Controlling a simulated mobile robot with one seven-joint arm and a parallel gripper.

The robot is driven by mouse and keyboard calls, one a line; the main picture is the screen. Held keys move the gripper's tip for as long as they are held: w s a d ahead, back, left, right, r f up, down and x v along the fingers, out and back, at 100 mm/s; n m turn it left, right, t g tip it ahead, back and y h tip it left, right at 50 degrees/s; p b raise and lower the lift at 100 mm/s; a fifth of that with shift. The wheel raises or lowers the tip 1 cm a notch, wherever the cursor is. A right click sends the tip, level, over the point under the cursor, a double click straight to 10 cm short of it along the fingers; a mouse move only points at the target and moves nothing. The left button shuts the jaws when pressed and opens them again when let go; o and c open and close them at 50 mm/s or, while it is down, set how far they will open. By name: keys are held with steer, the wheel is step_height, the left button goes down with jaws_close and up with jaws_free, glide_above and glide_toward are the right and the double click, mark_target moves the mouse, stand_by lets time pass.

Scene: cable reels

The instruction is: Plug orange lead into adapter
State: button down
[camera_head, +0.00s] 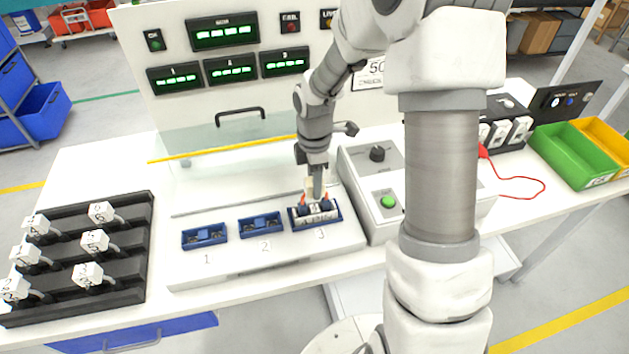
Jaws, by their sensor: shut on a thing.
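My gripper (314,203) points down over the blue bay marked 3 (336,215) on the white bench fixture. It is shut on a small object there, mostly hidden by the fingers. A pale block with dark markings (318,219) sits in that bay, and small orange-red bits show beside the fingertips. I cannot tell whether these belong to the gripper or a lead. A red-orange lead (522,178) lies loosely on the bench at the right. Its red end (483,152) is near white blocks (501,133) in a dark holder. Which part is the adapter is unclear.
A black stepped rack (128,250) holds several numbered white connectors at left. A grey box with green button (388,202) stands right of bay 3. My arm hides part of the bench. A green bin (570,155) is far right.

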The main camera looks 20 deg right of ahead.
steer(key=shift+f, duration=0.2)
steer(key=shift+c, duration=1.8)
jaws_free()
steer(key=shift+r, duration=0.1)
step_height(320, 180, up, 28)
steer(key=p, duration=0.9)
steer(key=shift+p, duration=0.3)
steer(key=shift+r, duration=0.1)
steer(key=shift+s, duration=0.1)
